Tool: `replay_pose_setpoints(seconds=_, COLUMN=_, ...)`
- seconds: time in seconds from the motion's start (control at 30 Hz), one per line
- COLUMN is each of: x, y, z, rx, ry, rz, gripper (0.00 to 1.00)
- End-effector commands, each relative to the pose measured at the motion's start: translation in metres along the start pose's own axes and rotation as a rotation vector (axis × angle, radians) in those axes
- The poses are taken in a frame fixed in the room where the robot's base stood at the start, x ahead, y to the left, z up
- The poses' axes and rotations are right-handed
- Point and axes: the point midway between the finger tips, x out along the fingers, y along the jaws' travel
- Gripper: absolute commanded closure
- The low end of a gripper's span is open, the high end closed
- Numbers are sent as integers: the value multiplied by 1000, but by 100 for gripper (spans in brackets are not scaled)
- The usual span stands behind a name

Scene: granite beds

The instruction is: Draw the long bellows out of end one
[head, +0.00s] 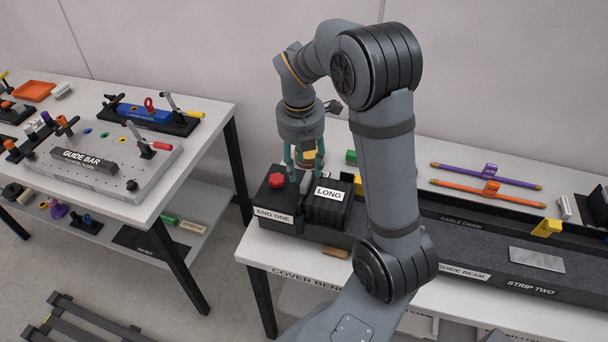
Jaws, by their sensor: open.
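The long bellows (325,213) is a black block with a white LONG label on its top. A grey upright piece (306,182) shows where the two meet. My gripper (304,172) points down over the back of this pair, its teal fingers open and apart. I cannot tell whether the fingers touch anything. My arm hides the bench just right of the bellows.
A dark guide beam (461,267) runs right along the cover bench (300,266), with a grey plate (537,259) and a yellow block (547,228) on it. Purple (470,172) and orange (465,187) bars lie behind. Another table (186,158) stands left across a gap.

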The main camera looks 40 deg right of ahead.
Motion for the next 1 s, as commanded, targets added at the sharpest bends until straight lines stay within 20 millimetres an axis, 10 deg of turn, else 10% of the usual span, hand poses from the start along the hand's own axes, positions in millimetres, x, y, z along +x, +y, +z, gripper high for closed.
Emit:
replay_pose_setpoints(seconds=0.4, x=57, y=0, z=0, rx=3, ry=1, rz=-1, gripper=55)
replay_pose_setpoints(seconds=1.0, x=61, y=0, z=0, rx=3, ry=-1, rz=1, gripper=69)
